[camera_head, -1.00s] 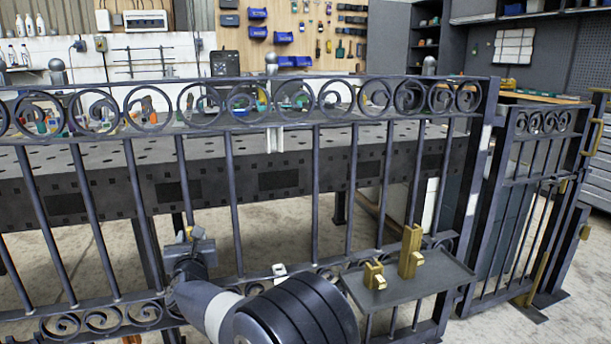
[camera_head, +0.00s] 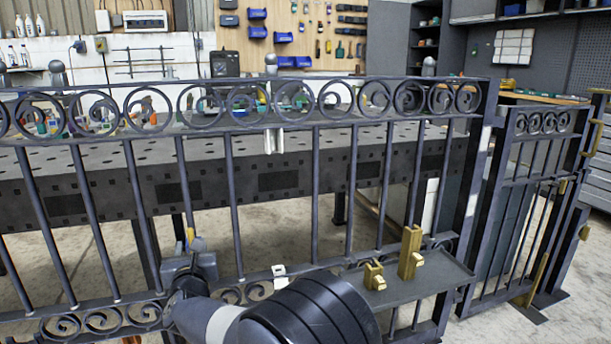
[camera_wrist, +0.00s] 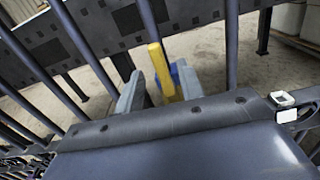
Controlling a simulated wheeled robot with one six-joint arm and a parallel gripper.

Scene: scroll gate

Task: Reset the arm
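My gripper (camera_head: 188,262) is low at the left of centre in the head view, close to the lower rail of the dark iron gate (camera_head: 232,185). In the wrist view my gripper (camera_wrist: 158,88) shows two grey fingers standing apart. A narrow yellow piece (camera_wrist: 161,70) stands between them, with a gap on its left side, and a blue patch shows by the right finger. I cannot tell whether these belong to the gripper. My dark round arm link hides part of the gate's lower rail.
A small dark shelf (camera_head: 430,276) on the gate carries two brass blocks (camera_head: 374,276) (camera_head: 410,252), right of my arm. A narrower gate panel (camera_head: 535,190) with brass fittings stands at the right. A perforated metal table (camera_head: 270,160) stands behind the bars.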

